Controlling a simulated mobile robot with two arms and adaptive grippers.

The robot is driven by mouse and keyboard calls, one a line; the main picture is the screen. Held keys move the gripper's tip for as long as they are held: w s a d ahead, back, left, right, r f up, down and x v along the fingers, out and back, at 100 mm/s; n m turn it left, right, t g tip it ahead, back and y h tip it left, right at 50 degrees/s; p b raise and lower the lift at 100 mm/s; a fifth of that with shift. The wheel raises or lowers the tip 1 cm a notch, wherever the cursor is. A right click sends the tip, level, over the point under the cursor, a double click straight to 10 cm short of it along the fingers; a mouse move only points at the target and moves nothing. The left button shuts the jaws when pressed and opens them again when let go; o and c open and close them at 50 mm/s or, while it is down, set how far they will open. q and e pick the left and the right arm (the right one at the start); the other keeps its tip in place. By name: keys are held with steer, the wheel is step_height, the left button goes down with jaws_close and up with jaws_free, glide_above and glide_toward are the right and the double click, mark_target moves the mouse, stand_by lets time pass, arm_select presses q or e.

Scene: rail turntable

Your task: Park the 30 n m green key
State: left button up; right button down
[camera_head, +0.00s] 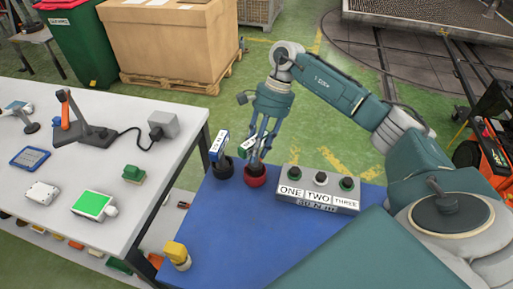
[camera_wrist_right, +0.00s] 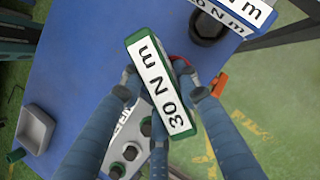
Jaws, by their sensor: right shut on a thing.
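The green key, with a white label reading 30 N m (camera_wrist_right: 160,85), is held by my right gripper (camera_head: 262,147). Its green-edged tag (camera_head: 247,146) also shows in the head view. In the wrist view the fingers of my right gripper (camera_wrist_right: 162,82) close around it beneath the label. The key is right over a red round holder (camera_head: 255,178); fingers and tag hide its lower end, so I cannot tell whether it sits inside. A blue-edged key (camera_head: 219,145) stands tilted in the black holder (camera_head: 221,170) just left. My left gripper is out of view.
A grey button box (camera_head: 317,203) labelled ONE, TWO, THREE stands right of the red holder on the blue table (camera_head: 222,240). A yellow object (camera_head: 177,254) sits at the front left corner. A white table (camera_head: 62,160) with devices is left.

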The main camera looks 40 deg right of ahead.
mark_target(268, 132)
steer(key=shift+f+b, duration=1.5)
steer(key=shift+f, duration=0.2)
steer(key=c, duration=1.2)
jaws_free()
steer(key=v, duration=1.2)
steer(key=shift+a+r, duration=0.1)
